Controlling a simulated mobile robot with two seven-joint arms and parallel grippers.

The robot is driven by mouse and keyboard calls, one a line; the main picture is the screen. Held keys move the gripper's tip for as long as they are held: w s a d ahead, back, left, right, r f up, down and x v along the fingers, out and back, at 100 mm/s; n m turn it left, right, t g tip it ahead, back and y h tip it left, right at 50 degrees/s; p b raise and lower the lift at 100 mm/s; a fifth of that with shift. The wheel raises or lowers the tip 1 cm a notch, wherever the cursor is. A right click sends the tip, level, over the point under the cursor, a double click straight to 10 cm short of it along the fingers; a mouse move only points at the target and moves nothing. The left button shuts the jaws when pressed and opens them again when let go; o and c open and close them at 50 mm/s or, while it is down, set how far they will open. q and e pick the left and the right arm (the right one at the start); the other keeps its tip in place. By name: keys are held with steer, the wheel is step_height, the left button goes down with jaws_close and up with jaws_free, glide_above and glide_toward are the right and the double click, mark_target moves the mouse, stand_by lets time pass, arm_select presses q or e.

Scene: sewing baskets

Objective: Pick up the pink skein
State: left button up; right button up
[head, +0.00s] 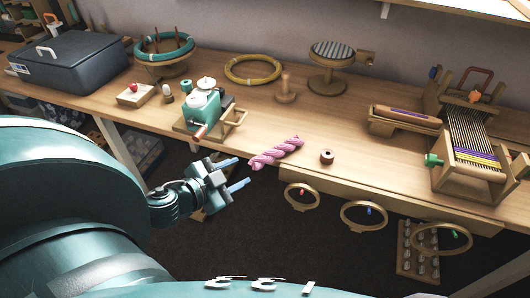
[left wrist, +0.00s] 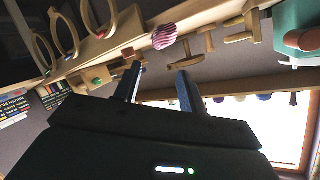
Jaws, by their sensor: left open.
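The pink skein (head: 276,153) is a twisted hank lying near the front edge of the wooden table, at the middle of the head view. It also shows at the top middle of the left wrist view (left wrist: 164,37), beyond the fingers. My left gripper (head: 239,172) is open and empty, in front of the table edge and just to the left of the skein, with its blue-tipped fingers pointing toward it. The fingers also show in the left wrist view (left wrist: 158,88), apart from each other and not touching the skein. My right gripper is not in view.
A teal winder (head: 203,108) stands left of the skein. A wooden loom (head: 470,140) is at the right. Hoops (head: 301,197) hang below the table's front edge.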

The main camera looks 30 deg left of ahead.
mark_target(265, 158)
arm_select(q)
steer(key=x, duration=0.6)
steer(key=shift+w+d, duration=0.1)
steer(key=shift+w, duration=0.15)
steer(key=shift+a+x, duration=0.2)
steer(key=shift+x, duration=2.95)
steer(key=shift+f, duration=0.1)
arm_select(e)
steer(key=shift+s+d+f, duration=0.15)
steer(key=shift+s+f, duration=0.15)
arm_select(q)
steer(key=c, duration=0.8)
steer(key=shift+c, duration=0.2)
